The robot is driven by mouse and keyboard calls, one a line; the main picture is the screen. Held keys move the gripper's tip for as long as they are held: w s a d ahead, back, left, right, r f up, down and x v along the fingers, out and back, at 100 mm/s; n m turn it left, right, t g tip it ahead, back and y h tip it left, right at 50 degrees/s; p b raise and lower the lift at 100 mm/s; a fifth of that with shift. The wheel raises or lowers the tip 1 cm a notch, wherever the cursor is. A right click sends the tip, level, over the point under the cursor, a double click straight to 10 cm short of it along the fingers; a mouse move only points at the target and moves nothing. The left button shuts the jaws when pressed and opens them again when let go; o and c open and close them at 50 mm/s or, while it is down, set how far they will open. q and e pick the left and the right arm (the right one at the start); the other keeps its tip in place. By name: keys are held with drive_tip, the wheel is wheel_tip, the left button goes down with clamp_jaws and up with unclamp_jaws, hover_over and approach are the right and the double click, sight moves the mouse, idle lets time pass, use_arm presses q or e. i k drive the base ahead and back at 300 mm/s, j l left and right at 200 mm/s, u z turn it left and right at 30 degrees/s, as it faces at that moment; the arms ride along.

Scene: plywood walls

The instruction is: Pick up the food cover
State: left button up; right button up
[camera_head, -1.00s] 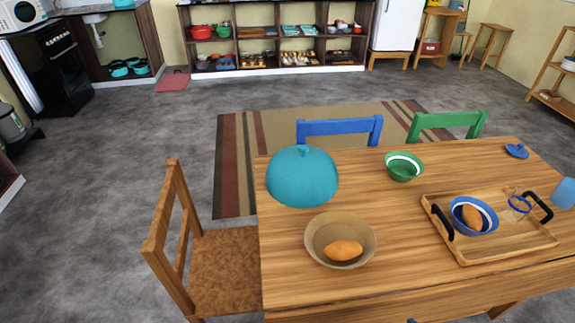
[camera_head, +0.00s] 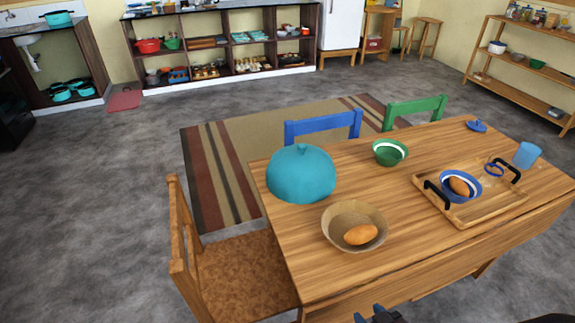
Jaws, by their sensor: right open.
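The food cover is a teal dome (camera_head: 301,174) with a small knob on top. It sits on the wooden table (camera_head: 330,283) near its far left corner, and what is under it is hidden. A tan bowl (camera_head: 337,212) with an orange-brown food piece (camera_head: 360,234) stands just in front of it. My right gripper (camera_head: 380,315) shows only partly at the bottom edge, near the table's front edge. It is open, well apart from the cover. My left gripper is not in view.
A green bowl (camera_head: 389,153) stands right of the cover. A wooden tray (camera_head: 490,207) holds a blue bowl (camera_head: 461,188); a blue cup (camera_head: 526,155) stands beyond it. A wooden chair (camera_head: 240,274) is at the left; blue (camera_head: 322,127) and green (camera_head: 414,113) chairs stand behind.

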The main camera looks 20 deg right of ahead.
sight(301, 174)
drive_tip(key=j, duration=0.85)
drive_tip(key=j+z, duration=0.1)
drive_tip(key=z, duration=0.65)
drive_tip(key=j+z, duration=0.15)
drive_tip(key=z, duration=0.2)
